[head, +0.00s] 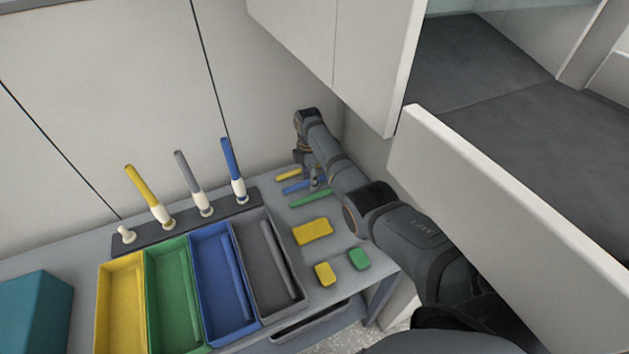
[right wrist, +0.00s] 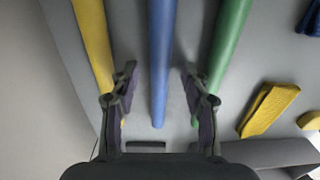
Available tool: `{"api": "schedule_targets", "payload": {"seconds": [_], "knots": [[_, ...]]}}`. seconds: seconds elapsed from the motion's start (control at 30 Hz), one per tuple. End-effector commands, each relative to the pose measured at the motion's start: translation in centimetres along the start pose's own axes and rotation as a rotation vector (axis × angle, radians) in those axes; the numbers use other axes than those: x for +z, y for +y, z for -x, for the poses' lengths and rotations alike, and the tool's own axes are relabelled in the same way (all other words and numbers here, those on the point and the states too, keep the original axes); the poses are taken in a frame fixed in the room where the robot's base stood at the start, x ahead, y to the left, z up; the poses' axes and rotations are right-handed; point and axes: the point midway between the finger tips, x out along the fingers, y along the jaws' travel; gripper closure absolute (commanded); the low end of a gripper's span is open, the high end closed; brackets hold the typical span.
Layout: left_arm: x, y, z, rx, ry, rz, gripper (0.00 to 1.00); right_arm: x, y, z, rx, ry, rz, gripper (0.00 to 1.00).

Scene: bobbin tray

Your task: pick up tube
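Three loose tubes lie side by side on the grey table under my right gripper: a yellow tube (head: 288,175), a blue tube (head: 294,188) and a green tube (head: 310,198). In the right wrist view, my right gripper (right wrist: 158,72) is open and empty. The blue tube (right wrist: 160,45) runs between its two fingers, apart from both. The yellow tube (right wrist: 92,40) lies left of the left finger, and the green tube (right wrist: 228,45) passes by the right finger. The gripper's height above the tubes is hard to tell. My left gripper is not in view.
A dark rack (head: 128,250) holds upright yellow, grey and blue tubes; its leftmost peg is bare. Yellow, green, blue and grey bins stand before it. Yellow and green blocks (head: 359,258) lie right of the bins. A white panel (head: 500,200) stands beside my right arm.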

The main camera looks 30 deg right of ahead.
Motion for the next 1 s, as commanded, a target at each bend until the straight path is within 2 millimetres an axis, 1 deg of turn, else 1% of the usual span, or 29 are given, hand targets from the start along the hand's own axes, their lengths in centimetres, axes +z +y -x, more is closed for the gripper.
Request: {"api": "schedule_targets", "payload": {"seconds": [0.03,0.3,0.33,0.57,0.67,0.77,0.9,1.0], "knots": [[0.0,0.0,0.0,0.000,0.000,0.000,0.60,0.0,0.0,0.0,0.000,0.000,0.000,0.60],[0.0,0.0,0.0,0.000,0.000,0.000,0.60,0.0,0.0,0.0,0.000,0.000,0.000,0.97],[0.0,0.0,0.0,0.000,0.000,0.000,0.60,0.0,0.0,0.0,0.000,0.000,0.000,1.00],[0.0,0.0,0.0,0.000,-0.001,0.000,0.60,0.0,0.0,0.1,0.000,0.000,0.000,1.00],[0.0,0.0,0.1,0.000,-0.001,0.000,0.60,0.0,0.1,0.9,0.002,0.000,0.000,1.00],[0.0,-0.1,0.2,0.000,-0.001,0.000,0.60,0.0,0.1,2.9,0.005,0.000,-0.001,1.00],[0.1,0.0,-0.1,0.000,-0.002,0.000,0.60,0.0,0.0,6.1,0.005,0.000,-0.001,1.00],[0.1,0.0,-0.2,0.000,-0.002,0.000,0.60,0.0,0.0,8.1,0.004,0.000,-0.001,1.00]]}}
